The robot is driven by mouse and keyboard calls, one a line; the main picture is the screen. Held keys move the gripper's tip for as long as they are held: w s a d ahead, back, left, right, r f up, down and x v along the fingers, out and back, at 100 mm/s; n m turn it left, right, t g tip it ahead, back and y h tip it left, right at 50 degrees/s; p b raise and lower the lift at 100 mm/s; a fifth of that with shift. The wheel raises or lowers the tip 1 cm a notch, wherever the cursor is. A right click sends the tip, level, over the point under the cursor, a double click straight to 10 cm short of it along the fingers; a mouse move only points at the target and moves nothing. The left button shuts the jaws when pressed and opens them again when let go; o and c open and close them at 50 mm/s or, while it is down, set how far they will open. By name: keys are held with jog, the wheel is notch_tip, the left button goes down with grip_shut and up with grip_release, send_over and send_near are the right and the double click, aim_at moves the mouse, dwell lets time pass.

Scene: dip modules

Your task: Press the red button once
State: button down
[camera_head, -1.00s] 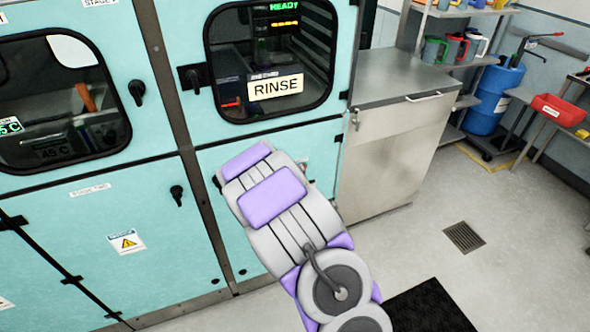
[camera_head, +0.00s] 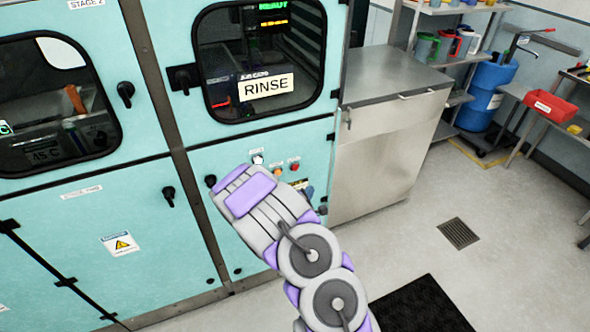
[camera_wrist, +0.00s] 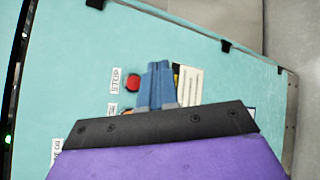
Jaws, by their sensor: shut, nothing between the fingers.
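The red button (camera_wrist: 132,83) shows in the wrist view on a turquoise panel, next to a label reading STOP. My gripper (camera_wrist: 158,66) is shut and empty; its blue fingers are just right of the red button in the picture. I cannot tell how far the fingertips are from the panel. In the head view the red button (camera_head: 294,162) is small, on the turquoise cabinet below the RINSE window.
An orange button (camera_head: 278,171) and a white button (camera_head: 258,160) sit beside the red one. A black handle (camera_head: 211,181) is left of them. A steel cabinet (camera_head: 375,150) stands to the right. A black mat (camera_head: 420,308) lies on the open floor.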

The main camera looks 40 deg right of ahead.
jog(key=w+d, duration=0.2)
jog(key=w, duration=0.6)
jog(key=shift+w, duration=0.25)
jog(key=shift+w+d+r+p, duration=0.15)
jog(key=shift+w+p, duration=0.35)
jog(key=shift+w, duration=0.3)
dwell(2.6)
jog(key=shift+s+p, duration=0.3)
jog(key=shift+s, duration=0.5)
jog(key=shift+s+a+p, duration=0.15)
jog(key=shift+s+a, duration=0.1)
jog(key=shift+s, duration=0.6)
jog(key=shift+s+a+p, duration=0.15)
jog(key=shift+s+a, duration=0.1)
jog(key=shift+s, duration=0.55)
jog(key=shift+s+a+p, duration=0.15)
jog(key=shift+s+a, duration=0.1)
jog(key=shift+s, duration=0.6)
